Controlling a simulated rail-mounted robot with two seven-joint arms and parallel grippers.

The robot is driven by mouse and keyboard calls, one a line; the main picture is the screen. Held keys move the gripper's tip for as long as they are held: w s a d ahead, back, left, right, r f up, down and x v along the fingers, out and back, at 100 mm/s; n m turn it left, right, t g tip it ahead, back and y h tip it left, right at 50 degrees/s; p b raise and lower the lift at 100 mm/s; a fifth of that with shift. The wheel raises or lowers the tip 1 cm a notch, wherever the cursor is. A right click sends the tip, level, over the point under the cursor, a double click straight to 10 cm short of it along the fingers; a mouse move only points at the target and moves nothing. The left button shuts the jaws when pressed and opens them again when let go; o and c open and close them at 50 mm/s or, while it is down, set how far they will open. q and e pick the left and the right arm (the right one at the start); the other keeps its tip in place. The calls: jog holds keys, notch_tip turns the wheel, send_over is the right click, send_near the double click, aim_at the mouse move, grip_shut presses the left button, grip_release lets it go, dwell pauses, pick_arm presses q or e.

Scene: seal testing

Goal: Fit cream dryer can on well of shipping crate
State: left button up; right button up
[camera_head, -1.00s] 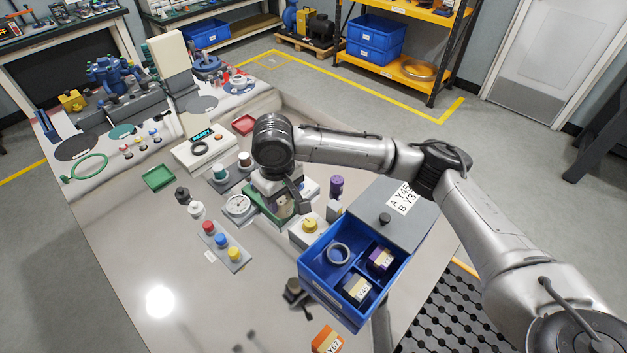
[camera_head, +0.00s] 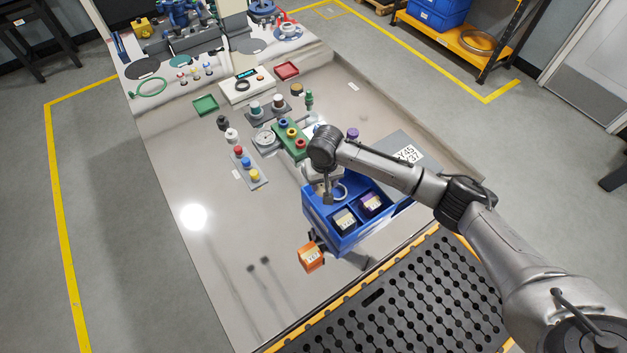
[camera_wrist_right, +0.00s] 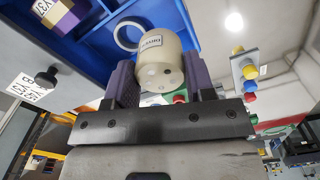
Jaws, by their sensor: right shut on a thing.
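The blue shipping crate (camera_head: 366,237) stands near the front right of the bench. In the well at its back left lies a pale grey ring (camera_head: 341,190), which also shows in the right wrist view (camera_wrist_right: 120,38). My right gripper (camera_head: 327,198) is over that back left part of the crate. In the right wrist view its purple fingers (camera_wrist_right: 160,88) are shut on the cream dryer can (camera_wrist_right: 162,66), whose label faces up the picture. The can appears beside the ring there, apart from the well floor. In the head view the gripper mostly hides the can. My left gripper is out of view.
Boxes, one purple-and-cream (camera_head: 371,204) and one cream-and-dark (camera_head: 344,219), fill other wells. The crate's grey lid (camera_head: 392,148) lies open behind. An orange box (camera_head: 311,257) sits in front left. A green rack (camera_head: 291,139) stands behind.

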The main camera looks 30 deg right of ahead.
jog(key=w+d+f+n+b, duration=0.1)
jog(key=w+d+f, duration=0.1)
jog(key=d+f, duration=0.4)
jog(key=shift+d+f, duration=0.3)
jog(key=shift+d, duration=0.55)
jog(key=shift+f, duration=0.15)
jog(key=shift+f, duration=1.35)
jog(key=shift+f+b, duration=0.45)
jog(key=shift+f, duration=0.2)
